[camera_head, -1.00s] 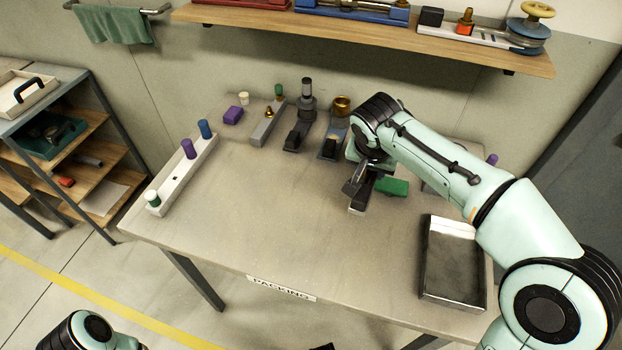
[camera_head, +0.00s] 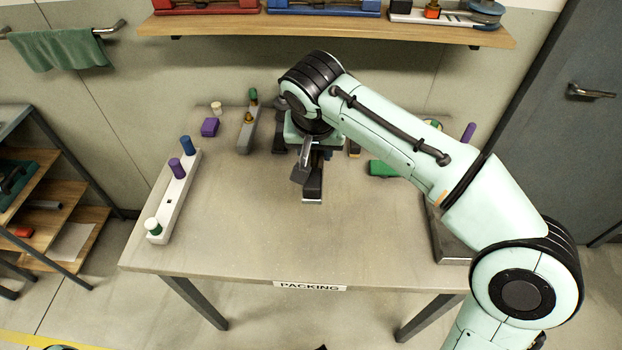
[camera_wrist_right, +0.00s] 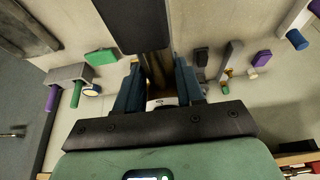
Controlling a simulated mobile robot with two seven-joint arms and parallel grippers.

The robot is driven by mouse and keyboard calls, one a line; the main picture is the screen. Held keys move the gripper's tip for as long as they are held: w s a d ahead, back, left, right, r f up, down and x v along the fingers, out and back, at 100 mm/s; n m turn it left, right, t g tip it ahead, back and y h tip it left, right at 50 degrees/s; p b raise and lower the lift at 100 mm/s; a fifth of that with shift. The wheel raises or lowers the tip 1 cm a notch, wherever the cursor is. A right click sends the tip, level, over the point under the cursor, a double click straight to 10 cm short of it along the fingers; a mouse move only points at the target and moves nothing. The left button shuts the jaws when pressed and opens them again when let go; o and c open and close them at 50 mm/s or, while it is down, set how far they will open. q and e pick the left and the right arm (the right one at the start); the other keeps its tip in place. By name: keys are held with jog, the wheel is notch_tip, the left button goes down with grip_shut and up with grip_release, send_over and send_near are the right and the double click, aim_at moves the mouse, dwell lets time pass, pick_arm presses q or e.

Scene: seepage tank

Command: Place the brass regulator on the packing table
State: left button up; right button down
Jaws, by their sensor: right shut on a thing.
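My right gripper (camera_head: 306,165) is over the middle back of the packing table (camera_head: 240,230). In the right wrist view its blue-grey fingers (camera_wrist_right: 158,80) are shut on a brownish, brass-toned part, which I take to be the brass regulator (camera_wrist_right: 156,62). A dark block with a pale end (camera_head: 312,186) shows below the gripper, and a large dark block (camera_wrist_right: 138,22) lies beyond the fingers in the wrist view. My gripper and arm hide most of the held thing. I cannot tell whether it touches the table. My left gripper is out of view.
A white rack (camera_head: 176,203) with blue, purple and green-topped pegs stands at left. A purple block (camera_head: 209,127) and grey bar fixture (camera_head: 246,136) are at the back. The table's front middle is clear.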

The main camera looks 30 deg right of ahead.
jog(key=b, duration=0.4)
send_over(316, 212)
jog(key=s+a, duration=0.1)
notch_tip(316, 212, down, 15)
jog(key=shift+r, duration=0.15)
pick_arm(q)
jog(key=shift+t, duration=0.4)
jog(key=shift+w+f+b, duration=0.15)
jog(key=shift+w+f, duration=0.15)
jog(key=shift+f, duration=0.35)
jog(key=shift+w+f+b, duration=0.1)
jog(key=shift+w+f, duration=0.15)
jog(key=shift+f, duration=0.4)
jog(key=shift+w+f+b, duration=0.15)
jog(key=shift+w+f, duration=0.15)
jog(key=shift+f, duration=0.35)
pick_arm(e)
jog(key=shift+f, duration=2.6)
jog(key=shift+f, duration=0.25)
jog(key=c, duration=0.7)
grip_release()
jog(key=shift+c, duration=0.2)
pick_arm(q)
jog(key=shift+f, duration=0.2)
pick_arm(e)
jog(key=shift+o, duration=0.2)
jog(key=shift+d, duration=0.1)
